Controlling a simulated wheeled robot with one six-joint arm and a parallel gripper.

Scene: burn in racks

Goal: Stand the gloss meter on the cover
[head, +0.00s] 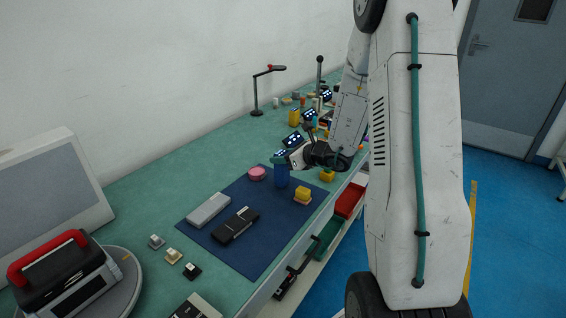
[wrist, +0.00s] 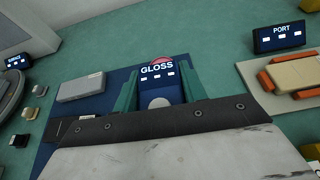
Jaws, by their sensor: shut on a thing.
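My gripper (head: 283,161) is shut on a blue block marked GLOSS, the gloss meter (head: 281,177). It also shows in the wrist view (wrist: 158,78), its lit label facing the camera between my two teal fingers. The meter is upright in the head view, over the dark blue mat (head: 268,246); whether its base touches the mat I cannot tell. A flat light-grey case (head: 209,210) and a flat black case (head: 236,225) lie on the mat to the left. No part is labelled as the cover, so I cannot tell which thing it is.
A pink round piece (head: 257,173) sits left of the meter, and a yellow block (head: 303,193) right of it. A PORT display (wrist: 279,38) stands on the green bench (head: 130,205). Small blocks and a red-handled case (head: 65,270) are at the left. The mat's front is clear.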

